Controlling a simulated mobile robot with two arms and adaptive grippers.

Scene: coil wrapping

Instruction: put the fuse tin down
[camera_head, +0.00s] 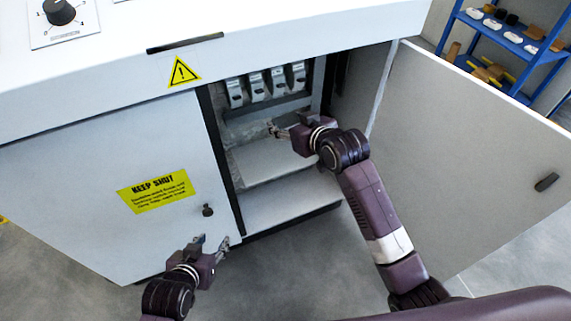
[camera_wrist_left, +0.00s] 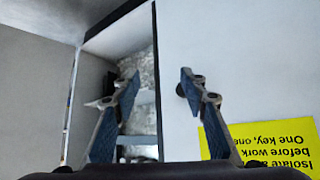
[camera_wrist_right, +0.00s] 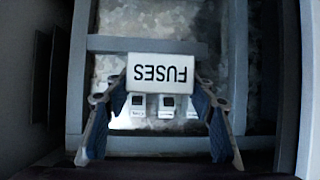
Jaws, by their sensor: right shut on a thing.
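The fuse tin (camera_wrist_right: 162,72) is a white box with the word FUSES upside down on it, seen in the right wrist view. My right gripper (camera_wrist_right: 163,95) is shut on it, with a blue-padded finger at each side. In the head view my right gripper (camera_head: 275,128) reaches inside the open cabinet, above a grey shelf (camera_head: 268,164). I cannot make out the tin in the head view, nor tell whether it touches anything beneath. My left gripper (camera_head: 212,246) is open and empty in front of the shut left door; its spread fingers show in the left wrist view (camera_wrist_left: 158,85).
Several white switch blocks (camera_head: 265,87) line the cabinet's upper back. A lower shelf (camera_head: 290,204) lies beneath. The left door (camera_head: 90,190) has a black knob (camera_head: 208,210). The right door (camera_head: 470,150) stands open beside my right arm. A blue rack (camera_head: 500,38) stands behind.

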